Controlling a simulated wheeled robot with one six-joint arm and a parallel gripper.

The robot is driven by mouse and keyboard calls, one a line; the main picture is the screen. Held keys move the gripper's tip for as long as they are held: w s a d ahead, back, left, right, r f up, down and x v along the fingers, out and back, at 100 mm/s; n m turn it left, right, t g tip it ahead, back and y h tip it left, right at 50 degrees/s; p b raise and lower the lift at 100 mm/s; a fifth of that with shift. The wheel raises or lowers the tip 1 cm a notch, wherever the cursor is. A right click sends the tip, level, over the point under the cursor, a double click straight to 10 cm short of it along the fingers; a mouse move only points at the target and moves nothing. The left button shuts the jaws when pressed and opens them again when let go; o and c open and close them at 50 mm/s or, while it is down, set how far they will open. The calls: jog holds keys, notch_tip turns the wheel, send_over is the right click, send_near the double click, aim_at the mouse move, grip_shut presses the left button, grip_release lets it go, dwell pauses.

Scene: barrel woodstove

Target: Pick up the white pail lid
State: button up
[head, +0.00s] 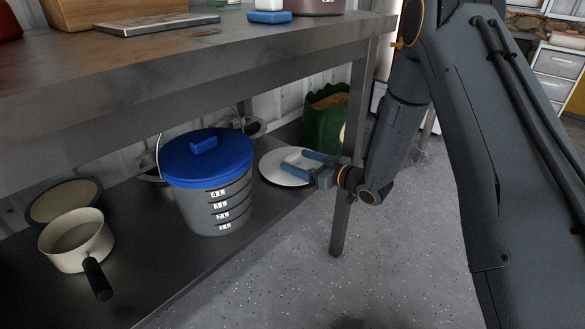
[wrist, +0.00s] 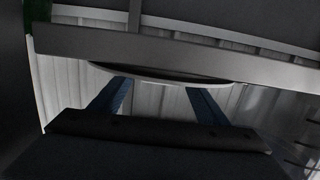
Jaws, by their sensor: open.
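The white pail lid (head: 271,166) is a flat round disc at the right end of the lower shelf, beside the blue-lidded pail. My gripper (head: 292,160) reaches in from the right with its blue fingers apart over the lid in the head view. In the wrist view, the lid (wrist: 160,74) shows nearly edge-on as a thin disc along the shelf edge. The two fingers of my gripper (wrist: 157,85) point at it, spread apart with nothing held between them. I cannot tell whether they touch the lid. The fingers hide part of it.
A grey pail with a blue lid (head: 207,160) stands left of the white lid. A cream saucepan (head: 76,243) is farther left. A green sack (head: 323,118) stands behind. A table leg (head: 344,215) is close to my wrist, and the tabletop (head: 180,60) overhangs the shelf.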

jog(key=shift+x, duration=0.75)
jog(key=c, duration=1.1)
jog(key=shift+c, duration=0.2)
